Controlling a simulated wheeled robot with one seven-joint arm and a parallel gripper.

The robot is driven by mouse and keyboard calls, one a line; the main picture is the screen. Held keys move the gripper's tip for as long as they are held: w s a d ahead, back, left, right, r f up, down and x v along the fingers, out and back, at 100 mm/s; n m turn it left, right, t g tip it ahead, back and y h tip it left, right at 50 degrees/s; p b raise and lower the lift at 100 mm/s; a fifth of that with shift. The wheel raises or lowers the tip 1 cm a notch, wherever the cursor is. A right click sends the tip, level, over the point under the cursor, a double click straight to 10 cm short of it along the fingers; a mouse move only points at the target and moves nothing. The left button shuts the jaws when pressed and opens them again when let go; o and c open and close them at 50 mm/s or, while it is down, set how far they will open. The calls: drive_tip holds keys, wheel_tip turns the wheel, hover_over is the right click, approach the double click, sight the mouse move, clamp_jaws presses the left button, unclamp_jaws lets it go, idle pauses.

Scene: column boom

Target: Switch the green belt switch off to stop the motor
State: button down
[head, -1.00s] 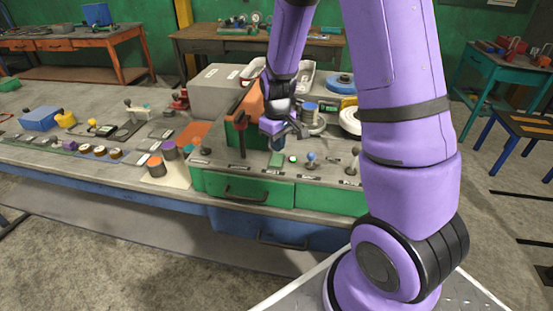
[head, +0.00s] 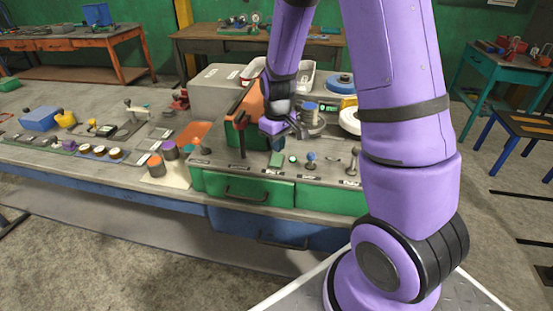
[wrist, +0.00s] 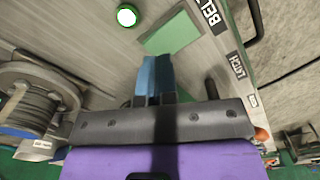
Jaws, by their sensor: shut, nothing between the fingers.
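The green belt switch (head: 276,160) is a flat square green plate on the bench top above the green drawer. In the wrist view the switch (wrist: 169,30) lies just beyond my fingertips, beside a label reading BELT. My gripper (head: 277,144) is shut and empty, pointing down just behind the switch. A round green lamp (wrist: 127,16) glows next to the switch.
A blue-knobbed lever (head: 311,158) and a grey-knobbed lever (head: 353,160) stand to the right. A dark red upright post (head: 242,138) stands left of my gripper. A wire spool (wrist: 35,100) is close on the left in the wrist view. A LATCH label (wrist: 237,66) lies nearby.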

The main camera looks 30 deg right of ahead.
sight(277, 155)
drive_tip(key=shift+f, duration=0.15)
wheel_tip(277, 155, up, 7)
idle(1.1)
idle(0.4)
drive_tip(key=s+a+r+m+t, duration=0.1)
drive_tip(key=s+a+r, duration=0.1)
drive_tip(key=s+r, duration=0.4)
drive_tip(key=s+a+r+t, duration=0.2)
drive_tip(key=s+r, duration=0.2)
drive_tip(key=r, duration=0.5)
drive_tip(key=s+a+r+m+t, duration=0.2)
drive_tip(key=s+r, duration=0.4)
drive_tip(key=s, duration=0.6)
drive_tip(key=shift+s+a, duration=0.2)
drive_tip(key=shift+s, duration=0.2)
